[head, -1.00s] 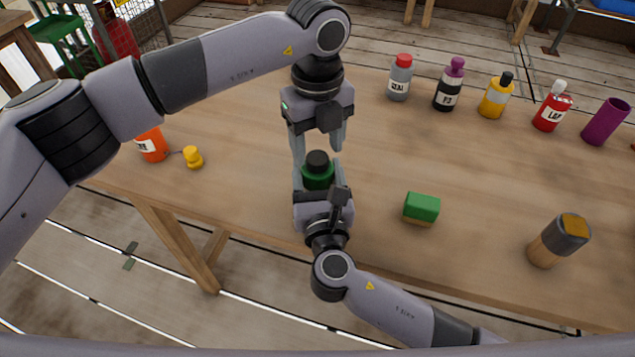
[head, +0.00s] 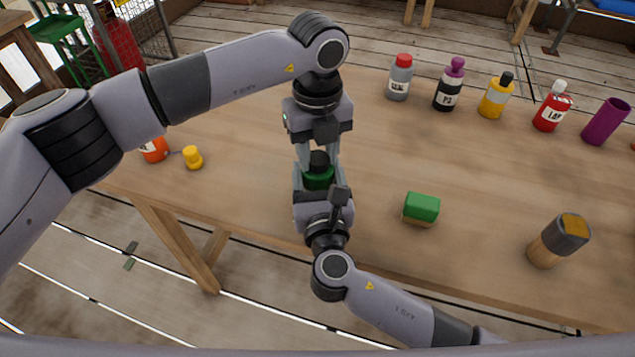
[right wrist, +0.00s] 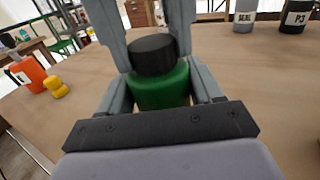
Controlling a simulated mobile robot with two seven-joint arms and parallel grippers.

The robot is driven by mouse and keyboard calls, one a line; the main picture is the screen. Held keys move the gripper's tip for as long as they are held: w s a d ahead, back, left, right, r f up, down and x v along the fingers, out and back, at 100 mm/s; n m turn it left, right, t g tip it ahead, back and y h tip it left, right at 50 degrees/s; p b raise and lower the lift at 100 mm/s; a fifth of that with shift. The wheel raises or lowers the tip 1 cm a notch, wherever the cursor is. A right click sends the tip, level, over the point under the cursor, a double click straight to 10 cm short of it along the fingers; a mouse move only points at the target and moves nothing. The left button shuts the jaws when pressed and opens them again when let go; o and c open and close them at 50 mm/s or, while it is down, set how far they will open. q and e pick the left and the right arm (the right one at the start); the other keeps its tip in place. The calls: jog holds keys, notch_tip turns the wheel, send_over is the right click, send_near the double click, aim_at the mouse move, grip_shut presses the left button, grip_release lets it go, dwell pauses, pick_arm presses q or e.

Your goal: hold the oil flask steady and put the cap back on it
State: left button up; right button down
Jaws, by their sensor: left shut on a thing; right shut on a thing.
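The green flask (head: 318,181) stands upright near the table's front edge, with a black cap (head: 319,159) on its top. My right gripper (head: 319,176) is shut on the flask's body from the front. My left gripper (head: 318,154) reaches down from above and behind, shut on the black cap. In the right wrist view, the cap (right wrist: 153,55) sits on the flask's shoulder (right wrist: 162,86) between the left gripper's fingers. I cannot tell whether the cap is threaded tight. The flask's lower part is hidden by the right gripper.
An orange bottle (head: 154,150) and a yellow piece (head: 193,158) are at the left. Several bottles, including a grey one (head: 399,80), line the back right. The middle of the table is clear.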

pick_arm(q)
jog(key=m, duration=2)
jog(key=shift+m, duration=0.3)
jog(key=m, duration=0.6)
jog(key=shift+m, duration=0.4)
jog(key=o, duration=1.2)
jog(key=shift+c, duration=0.2)
jog(key=shift+r, duration=2.2)
